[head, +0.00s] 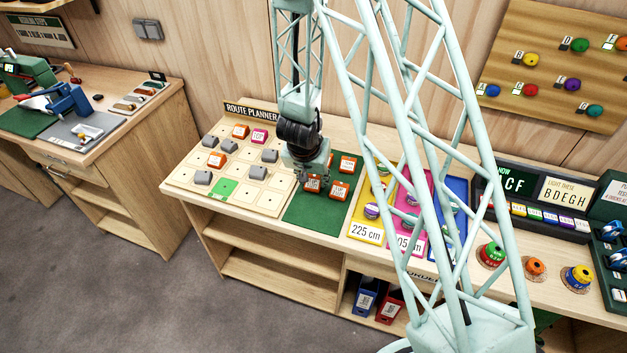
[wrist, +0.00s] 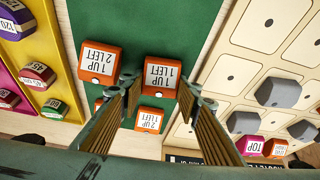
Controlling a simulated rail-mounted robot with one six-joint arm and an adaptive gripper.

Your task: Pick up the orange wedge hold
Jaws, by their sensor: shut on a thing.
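An orange wedge hold labelled "1 UP 1 LEFT" (wrist: 162,76) sits between my two fingers in the wrist view. In the head view this orange hold (head: 312,186) shows partly below my gripper (head: 314,176). My gripper (wrist: 160,88) is shut on it, with one finger against each side. It looks to be at or very near the green mat (wrist: 112,17); a gap below it cannot be made out. A similar orange hold labelled "1 UP 2 LEFT" (wrist: 100,64) lies right beside it. Another orange hold, "2 UP 1 LEFT" (wrist: 150,119), lies behind, and one more is mostly hidden by a finger.
The route planner board (head: 270,199) with grey, orange and pink holds stands left of the mat. Yellow (head: 364,232), pink and blue panels with holds lie to the right, partly behind my arm. The front strip of the green mat (head: 316,218) is clear.

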